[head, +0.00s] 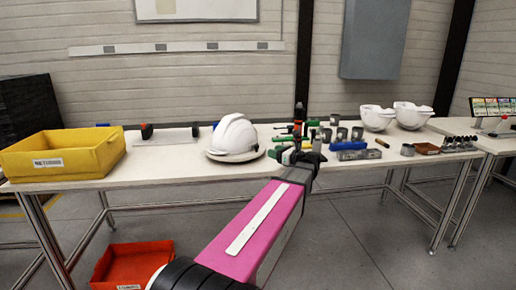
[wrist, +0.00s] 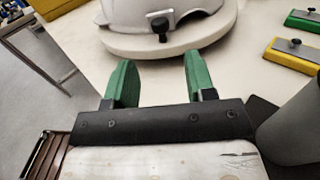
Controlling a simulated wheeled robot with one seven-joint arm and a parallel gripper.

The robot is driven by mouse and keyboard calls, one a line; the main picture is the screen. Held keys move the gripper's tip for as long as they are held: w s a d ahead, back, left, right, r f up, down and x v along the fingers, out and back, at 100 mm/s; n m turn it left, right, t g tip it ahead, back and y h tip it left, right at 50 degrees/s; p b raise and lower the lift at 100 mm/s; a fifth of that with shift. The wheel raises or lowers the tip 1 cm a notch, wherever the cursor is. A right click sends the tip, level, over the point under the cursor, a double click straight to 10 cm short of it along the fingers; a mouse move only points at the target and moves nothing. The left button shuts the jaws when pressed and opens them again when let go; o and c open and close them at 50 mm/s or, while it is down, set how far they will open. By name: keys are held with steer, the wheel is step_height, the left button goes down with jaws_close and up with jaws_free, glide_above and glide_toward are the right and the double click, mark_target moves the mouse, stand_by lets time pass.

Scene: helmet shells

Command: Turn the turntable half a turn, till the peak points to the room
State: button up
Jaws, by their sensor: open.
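A white helmet shell (head: 235,134) sits on a round pale turntable (head: 222,159) near the table's front edge. In the wrist view the helmet (wrist: 190,12) is cut off by the top edge, and the turntable's disc (wrist: 190,42) lies just ahead of my fingers. A dark knob (wrist: 160,27) stands at the disc's near rim, in front of the helmet. I cannot tell for certain which way the peak points. My gripper (wrist: 158,66) is open and empty, its green fingers apart and short of the knob. It also shows in the head view (head: 297,156), right of the turntable.
A yellow bin (head: 65,155) stands at the table's left. Right of my gripper are several tools and metal cups (head: 357,133), a blue block (head: 352,145) and two white shells (head: 377,118). A grey cylinder (wrist: 295,125) is close at the right in the wrist view. An orange bin (head: 130,265) is on the floor.

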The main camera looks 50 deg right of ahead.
mark_target(258, 146)
steer(key=w, duration=0.9)
steer(key=shift+w+a, duration=0.3)
steer(key=shift+w, duration=0.1)
jaws_close()
steer(key=shift+w+d+n+y, duration=0.15)
steer(key=shift+d+n+y, duration=0.35)
steer(key=shift+d+y, duration=0.25)
steer(key=shift+d+n+y, duration=0.2)
steer(key=shift+n+y, duration=0.1)
steer(key=shift+y, duration=0.05)
